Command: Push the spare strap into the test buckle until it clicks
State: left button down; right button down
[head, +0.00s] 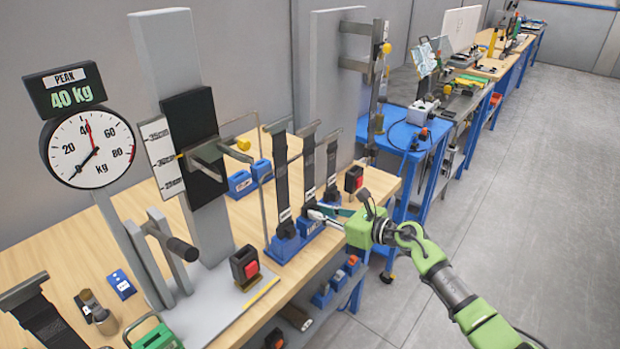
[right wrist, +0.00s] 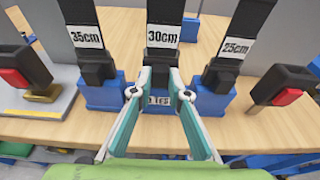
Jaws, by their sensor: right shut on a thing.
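Three dark straps stand in a blue rack, labelled 35cm (right wrist: 84,36), 30cm (right wrist: 163,34) and 25cm (right wrist: 233,47) in the right wrist view. My right gripper (right wrist: 160,82) is shut on the black lower end of the 30cm strap, which stands upright at the rack; it also shows in the head view (head: 318,214). The fingers hide part of this end. A black buckle with a red button (head: 245,266) stands on the grey plate of the test rig, left of the gripper; it also shows in the right wrist view (right wrist: 22,68). My left gripper is out of view.
A second red-button buckle (head: 353,180) stands right of the rack. The tall rig with its dial gauge (head: 90,148) and lever (head: 180,248) fills the left. Blue weights (head: 241,184) lie behind.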

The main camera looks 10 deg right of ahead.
jog(key=shift+r+p, duration=2.05)
jog(key=shift+r, duration=0.65)
jog(key=f+v, duration=0.1)
jog(key=v, duration=0.5)
jog(key=shift+f, duration=0.25)
jog(key=shift+s, duration=0.1)
